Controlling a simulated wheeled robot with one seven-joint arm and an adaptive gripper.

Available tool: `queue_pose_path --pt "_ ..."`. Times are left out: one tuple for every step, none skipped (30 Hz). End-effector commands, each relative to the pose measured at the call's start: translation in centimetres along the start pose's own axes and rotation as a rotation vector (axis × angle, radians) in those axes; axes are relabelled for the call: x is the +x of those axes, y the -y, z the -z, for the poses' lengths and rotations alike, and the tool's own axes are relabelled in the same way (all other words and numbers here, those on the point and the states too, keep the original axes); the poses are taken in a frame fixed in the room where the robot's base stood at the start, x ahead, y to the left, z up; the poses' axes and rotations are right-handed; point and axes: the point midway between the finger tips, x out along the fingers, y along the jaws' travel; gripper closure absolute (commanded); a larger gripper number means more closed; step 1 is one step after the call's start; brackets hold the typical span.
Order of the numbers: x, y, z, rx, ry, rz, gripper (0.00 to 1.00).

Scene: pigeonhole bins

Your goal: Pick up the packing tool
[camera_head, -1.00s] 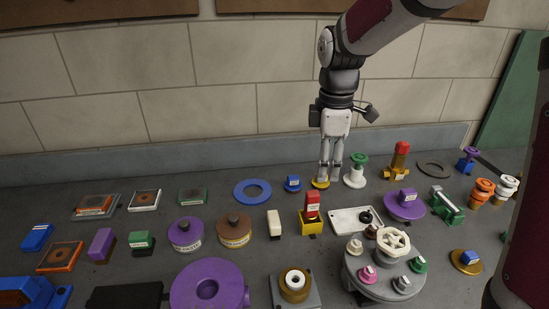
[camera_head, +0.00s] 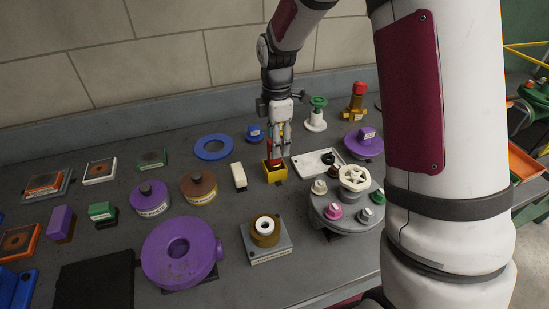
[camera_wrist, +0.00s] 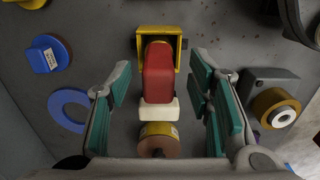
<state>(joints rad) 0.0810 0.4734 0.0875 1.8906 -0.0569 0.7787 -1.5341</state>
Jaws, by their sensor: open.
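A red block-shaped tool (camera_wrist: 158,75) stands upright in a yellow holder (camera_wrist: 172,33). No label that I can read confirms that this is the packing tool. In the head view the red tool (camera_head: 270,157) is partly covered by my fingers, and its yellow holder (camera_head: 276,174) sits on the bench. My gripper (camera_head: 278,150) points down over it. In the wrist view my gripper (camera_wrist: 161,100) is open, with a green-padded finger on either side of the red tool. Gaps show between the pads and the tool.
A white block (camera_head: 239,176) and a brown canister (camera_head: 198,187) stand left of the holder. A white tray (camera_head: 308,164) lies close on its right, with a grey turret (camera_head: 343,208) in front. A blue ring (camera_head: 213,147) lies behind left. The wall is close behind.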

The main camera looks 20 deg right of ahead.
Motion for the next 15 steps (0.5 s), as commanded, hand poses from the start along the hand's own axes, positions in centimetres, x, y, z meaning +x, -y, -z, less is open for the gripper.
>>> queue_pose_path --pt "0.5 0.1 0.1 -0.001 0.0 0.004 0.53" --pt "0.9 0.1 0.2 0.0 0.0 0.005 0.53" --pt "1.5 0.1 0.3 0.0 0.0 0.005 0.53" --pt "1.9 0.1 0.4 0.0 0.0 0.006 0.53" --pt "2.4 0.1 0.5 0.0 0.0 0.006 0.53" --pt "3.0 0.0 0.6 -0.001 0.0 0.006 0.53" --pt "3.4 0.0 0.5 0.0 0.0 0.005 0.53" --pt "3.7 0.0 0.5 0.001 0.0 0.005 0.53" --pt "4.2 -0.1 0.5 0.001 0.0 0.004 0.53" --pt "4.4 -0.1 0.5 0.001 0.0 0.004 0.53" --pt "4.6 -0.1 0.5 0.001 0.0 0.004 0.53" --pt "4.8 -0.1 0.5 0.001 0.001 0.002 0.53" --pt "4.9 -0.1 0.5 0.001 0.001 0.002 0.53" --pt "4.9 -0.1 0.5 0.001 0.001 0.001 0.53" --pt "4.9 -0.1 0.5 0.001 0.001 0.001 0.53"
